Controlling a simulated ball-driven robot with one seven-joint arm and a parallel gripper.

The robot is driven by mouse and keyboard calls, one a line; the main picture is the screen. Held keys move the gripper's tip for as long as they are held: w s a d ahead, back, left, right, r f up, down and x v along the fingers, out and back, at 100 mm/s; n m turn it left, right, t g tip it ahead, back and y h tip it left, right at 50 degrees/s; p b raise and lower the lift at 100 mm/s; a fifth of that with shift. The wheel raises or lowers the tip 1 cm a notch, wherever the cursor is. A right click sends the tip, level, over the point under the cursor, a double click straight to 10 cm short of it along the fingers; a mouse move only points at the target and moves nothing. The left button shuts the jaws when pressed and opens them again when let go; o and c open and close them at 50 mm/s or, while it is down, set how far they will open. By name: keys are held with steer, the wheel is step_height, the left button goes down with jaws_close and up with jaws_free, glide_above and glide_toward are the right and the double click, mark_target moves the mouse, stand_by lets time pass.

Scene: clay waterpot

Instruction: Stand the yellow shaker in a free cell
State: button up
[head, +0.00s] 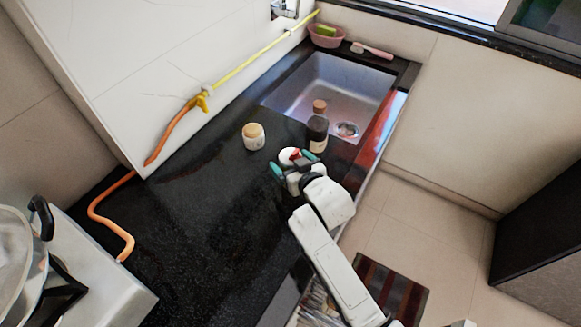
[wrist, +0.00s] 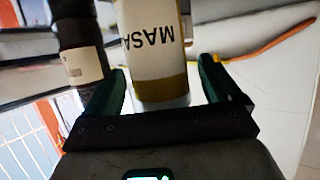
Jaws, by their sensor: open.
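A shaker with a white label, the letters "MASA" and mustard-yellow bands (wrist: 158,50) stands between the fingers of my gripper (wrist: 163,85) in the wrist view. A gap shows on both sides of it, and its far end is cut off by the frame. In the head view my gripper (head: 292,161) is open over the black counter, with a small white and red-topped thing (head: 289,155) between its green fingertips, apparently this shaker. No divided holder with cells is in view.
A cream-topped jar (head: 254,136) stands left of my gripper. A dark corked bottle (head: 317,132) is close beyond it, also in the wrist view (wrist: 80,45). Behind are a sink (head: 300,85) and a pink basin (head: 326,38). The counter's left part is clear beside an orange hose (head: 103,215).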

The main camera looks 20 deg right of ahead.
steer(key=shift+w+f, duration=0.2)
steer(key=shift+w, duration=0.25)
steer(key=shift+c, duration=0.4)
steer(key=c, duration=1)
